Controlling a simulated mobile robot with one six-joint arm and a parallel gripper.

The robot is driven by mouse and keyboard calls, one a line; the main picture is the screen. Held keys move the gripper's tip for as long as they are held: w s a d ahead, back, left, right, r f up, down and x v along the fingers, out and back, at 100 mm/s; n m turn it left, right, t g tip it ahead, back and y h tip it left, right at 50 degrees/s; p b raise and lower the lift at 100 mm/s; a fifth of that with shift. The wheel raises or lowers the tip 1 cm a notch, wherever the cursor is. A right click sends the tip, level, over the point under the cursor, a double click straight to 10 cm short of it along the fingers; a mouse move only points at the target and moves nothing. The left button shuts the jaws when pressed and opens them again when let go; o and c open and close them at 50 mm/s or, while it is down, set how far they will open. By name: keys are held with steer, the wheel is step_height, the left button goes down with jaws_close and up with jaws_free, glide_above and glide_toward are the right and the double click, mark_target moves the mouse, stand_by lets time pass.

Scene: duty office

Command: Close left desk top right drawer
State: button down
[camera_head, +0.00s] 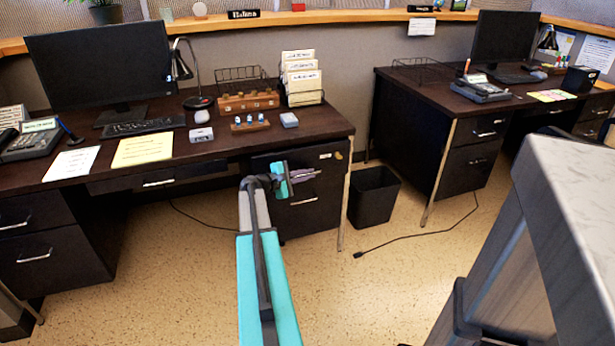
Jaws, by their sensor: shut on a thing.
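The left desk (225,148) has a dark wooden top and black drawers. Its top right drawer (332,160) is at the right end, under the desktop, with a small yellowish mark near its right edge. My gripper (304,175) is at this drawer's front, its jaws shut at the handle, which they mostly hide. How far the drawer stands out from the desk is hard to tell from this view. The lower right drawer (303,218) has a silver handle and looks shut.
A black waste bin (374,197) stands right of the left desk. A second desk (408,125) is at the back right. A light-topped counter (570,190) fills the right foreground. A black cable (420,235) lies on the floor. The floor before the desk is mostly clear.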

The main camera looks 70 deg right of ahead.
steer(key=shift+w+d, duration=1.2)
steer(key=shift+d, duration=0.2)
steer(key=c, duration=2.2)
jaws_free()
steer(key=shift+d, duration=0.1)
steer(key=shift+o, duration=0.2)
steer(key=p+v, duration=0.1)
steer(key=v, duration=1.3)
steer(key=shift+r, duration=0.1)
